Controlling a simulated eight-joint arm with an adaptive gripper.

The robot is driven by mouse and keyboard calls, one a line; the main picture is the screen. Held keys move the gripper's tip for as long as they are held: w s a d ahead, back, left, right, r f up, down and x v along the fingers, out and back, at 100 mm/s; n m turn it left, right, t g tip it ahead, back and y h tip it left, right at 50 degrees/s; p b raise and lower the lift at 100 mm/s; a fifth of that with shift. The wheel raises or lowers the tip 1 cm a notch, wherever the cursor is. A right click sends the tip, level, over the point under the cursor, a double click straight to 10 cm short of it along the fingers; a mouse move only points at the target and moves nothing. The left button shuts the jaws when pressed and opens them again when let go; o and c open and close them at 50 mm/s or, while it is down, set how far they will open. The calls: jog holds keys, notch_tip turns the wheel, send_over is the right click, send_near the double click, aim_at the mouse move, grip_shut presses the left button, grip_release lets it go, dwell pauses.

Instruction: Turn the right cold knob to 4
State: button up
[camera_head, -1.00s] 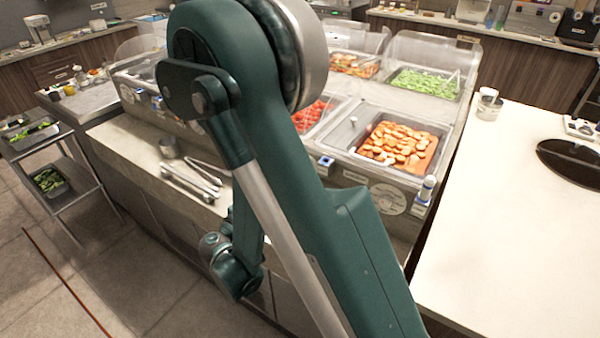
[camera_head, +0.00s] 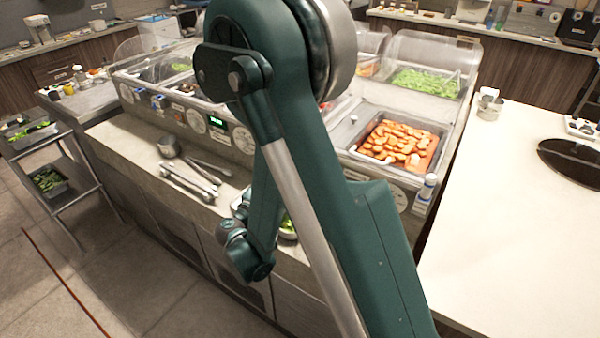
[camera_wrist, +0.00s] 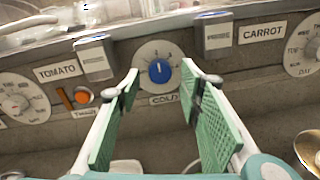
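In the wrist view a blue knob (camera_wrist: 160,72) sits on a round white dial on the counter's front panel, with a plate reading COLD (camera_wrist: 165,99) just below. A small white mark shows near the knob's top; the dial's figures are too small to read surely. My gripper (camera_wrist: 159,80) is open and empty, its green-padded fingers to the left and right of the knob in the picture. I cannot tell how far the tips are from the panel. In the head view my arm hides the gripper and this knob.
The panel carries a TOMATO label (camera_wrist: 58,70), an orange button (camera_wrist: 82,96), a CARROT label (camera_wrist: 263,33) and a DAY dial (camera_wrist: 304,52). Protruding grey blocks flank the knob above. Tongs (camera_head: 188,183) and a metal cup (camera_head: 169,147) lie on the ledge; food pans stand above.

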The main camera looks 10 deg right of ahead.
jog(key=shift+x, duration=1.1)
jog(key=c, duration=0.9)
